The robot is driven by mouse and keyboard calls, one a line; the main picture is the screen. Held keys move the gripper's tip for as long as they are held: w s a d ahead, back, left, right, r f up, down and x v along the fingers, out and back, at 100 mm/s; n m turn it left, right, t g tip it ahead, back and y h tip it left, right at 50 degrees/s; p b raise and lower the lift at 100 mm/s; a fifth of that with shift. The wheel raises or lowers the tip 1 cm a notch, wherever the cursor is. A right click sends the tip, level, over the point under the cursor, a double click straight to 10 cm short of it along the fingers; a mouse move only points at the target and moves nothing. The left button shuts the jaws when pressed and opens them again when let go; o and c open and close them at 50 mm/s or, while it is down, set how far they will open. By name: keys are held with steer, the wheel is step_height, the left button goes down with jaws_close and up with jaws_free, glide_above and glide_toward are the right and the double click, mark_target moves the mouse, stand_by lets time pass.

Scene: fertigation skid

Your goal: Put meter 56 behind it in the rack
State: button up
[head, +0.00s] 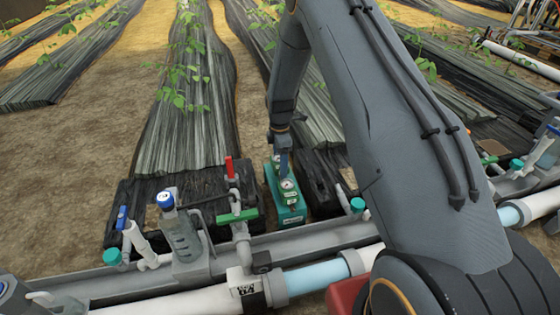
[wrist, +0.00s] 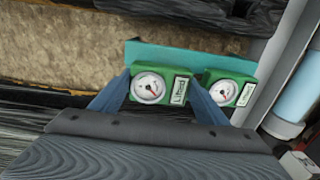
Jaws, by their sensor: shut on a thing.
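My gripper (wrist: 157,97) is shut on a green meter (wrist: 148,86) with a round white dial and a white label, one blue finger on each side of it. A second green meter (wrist: 228,92) with a dial and label sits to its right in the wrist view, apart from the fingers. The teal rack (wrist: 185,56) shows behind both meters. In the head view my gripper (head: 283,163) points down over the teal rack (head: 291,217), with a meter dial (head: 288,184) at the near end. I cannot read the number 56, nor tell whether the held meter is seated.
A red-handled valve (head: 230,168) and a blue-capped clear filter (head: 180,230) stand left of the rack. Black blocks flank the rack. Bare soil lies at left.

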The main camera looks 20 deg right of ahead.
steer(key=shift+f, duration=0.25)
steer(key=shift+f, duration=0.35)
steer(key=shift+f, duration=0.3)
steer(key=o, duration=1.2)
steer(key=shift+r, duration=0.1)
steer(key=shift+r+p, duration=2.55)
steer(key=shift+r, duration=1.4)
